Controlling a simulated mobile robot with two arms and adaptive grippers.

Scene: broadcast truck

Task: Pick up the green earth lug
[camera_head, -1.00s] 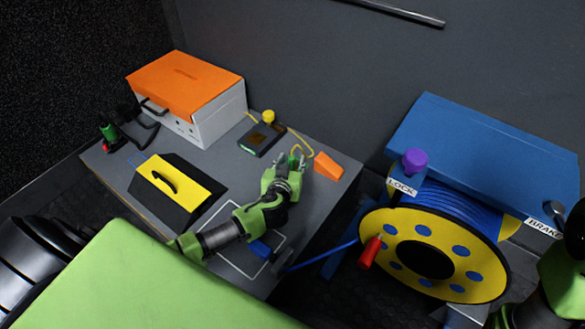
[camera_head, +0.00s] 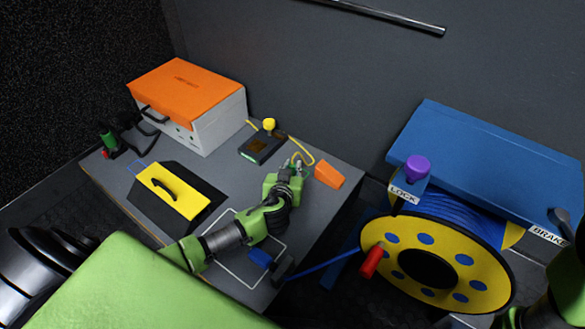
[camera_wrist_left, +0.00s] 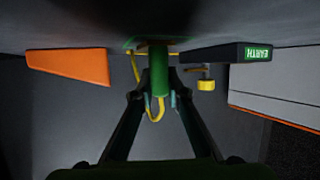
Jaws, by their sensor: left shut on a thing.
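The green earth lug (camera_wrist_left: 158,70) is an upright green cylinder with a yellow cable looping by it. It stands between the two fingers of my left gripper (camera_wrist_left: 157,98) in the left wrist view, and the gripper is shut on it. In the head view my left gripper (camera_head: 298,164) is over the far right part of the grey table and largely hides the lug. A dark block labelled EARTH (camera_wrist_left: 225,54) lies to the lug's right in the wrist view. My right gripper is not in view; only part of that arm shows at lower right.
An orange wedge (camera_head: 328,174) stands close beside the left gripper. A dark box with a yellow knob (camera_head: 269,125) sits behind it. An orange-lidded case (camera_head: 187,92), a yellow-topped black block (camera_head: 172,190) and a blue plug (camera_head: 261,257) are on the table (camera_head: 325,215). A cable reel (camera_head: 480,262) stands right.

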